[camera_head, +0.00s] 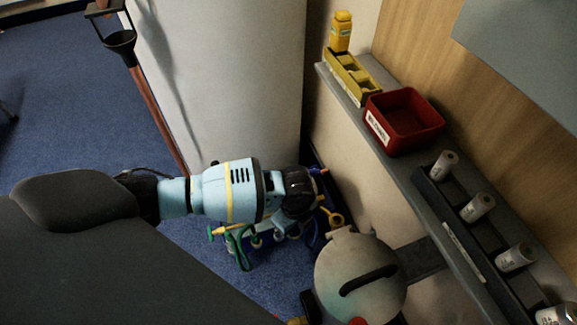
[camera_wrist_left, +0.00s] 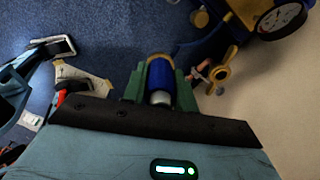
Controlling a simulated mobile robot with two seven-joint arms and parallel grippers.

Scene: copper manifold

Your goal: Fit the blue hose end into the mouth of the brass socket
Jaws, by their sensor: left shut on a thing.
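My left gripper (camera_wrist_left: 160,82) is shut on the blue hose end (camera_wrist_left: 159,76), a blue cylinder with a pale metal end, held between two green fingers in the left wrist view. In the head view the light-blue left gripper (camera_head: 318,187) reaches in from the left, low beside the wall; the hose end cannot be made out clearly there. A brass fitting with a winged handle (camera_wrist_left: 219,72) and a copper-coloured stub lie just right of the hose end, apart from it. I cannot tell which brass part is the socket, and its mouth is not clearly visible. My right gripper is not in view.
A round dial gauge (camera_wrist_left: 284,18) sits at the upper right of the wrist view. In the head view a round tank with a black handle (camera_head: 358,280) stands below right of the gripper. A shelf holds a red bin (camera_head: 405,120) and several cans. Blue floor lies left.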

